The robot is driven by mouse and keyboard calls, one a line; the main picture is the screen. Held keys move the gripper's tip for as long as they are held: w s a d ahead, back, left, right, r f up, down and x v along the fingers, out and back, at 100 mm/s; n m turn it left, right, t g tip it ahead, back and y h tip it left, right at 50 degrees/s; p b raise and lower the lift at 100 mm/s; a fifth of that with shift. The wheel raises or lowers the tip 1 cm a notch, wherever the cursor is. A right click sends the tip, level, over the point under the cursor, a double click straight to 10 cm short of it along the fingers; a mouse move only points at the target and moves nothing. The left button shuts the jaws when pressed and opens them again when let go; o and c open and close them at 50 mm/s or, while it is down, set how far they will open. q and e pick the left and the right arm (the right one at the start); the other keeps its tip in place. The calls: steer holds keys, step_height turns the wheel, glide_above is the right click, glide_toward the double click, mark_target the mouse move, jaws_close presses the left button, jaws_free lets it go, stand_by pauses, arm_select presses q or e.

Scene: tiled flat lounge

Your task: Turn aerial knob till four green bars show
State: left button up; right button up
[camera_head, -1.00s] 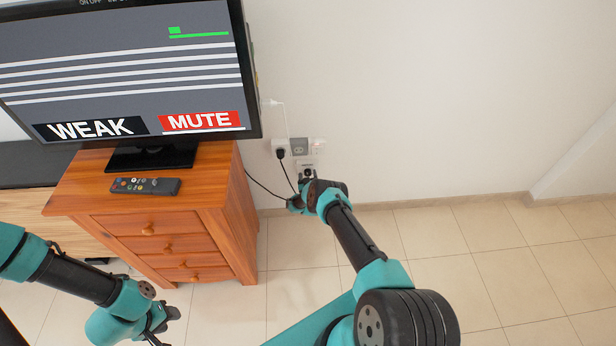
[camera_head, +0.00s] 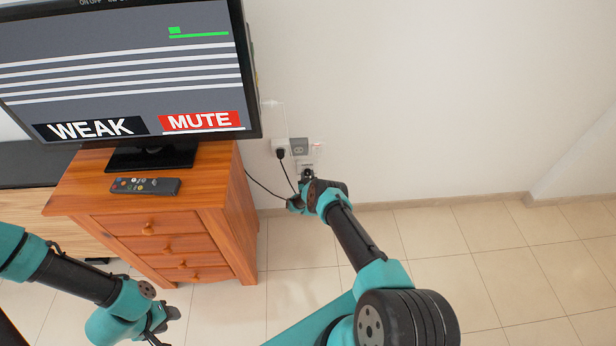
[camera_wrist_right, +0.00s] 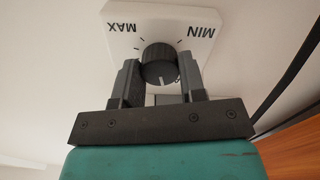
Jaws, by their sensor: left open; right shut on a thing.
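The aerial knob (camera_wrist_right: 160,65) is dark and round on a white plate (camera_wrist_right: 200,18) marked MAX and MIN, upside down in the right wrist view. Its white pointer mark faces the gripper side. My right gripper (camera_wrist_right: 160,78) is shut on the knob, one finger on each side. In the head view my right gripper (camera_head: 307,186) is at the wall plate and hides most of it. The television (camera_head: 120,70) shows one short green bar over a green line, with WEAK and a red MUTE box. My left gripper (camera_head: 165,325) is open and empty, low at the left.
A wooden drawer cabinet (camera_head: 225,215) carries the television and a remote control (camera_head: 145,186). Wall sockets with a plug and black cable (camera_head: 262,186) are just above and left of my right gripper. The tiled floor (camera_head: 455,240) at the right is clear.

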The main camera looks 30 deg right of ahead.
steer(key=m, duration=1.1)
steer(key=shift+m, duration=0.3)
stand_by(0.3)
steer(key=o, duration=0.9)
steer(key=shift+s, duration=0.1)
steer(key=v, duration=1.7)
steer(key=shift+a, duration=0.15)
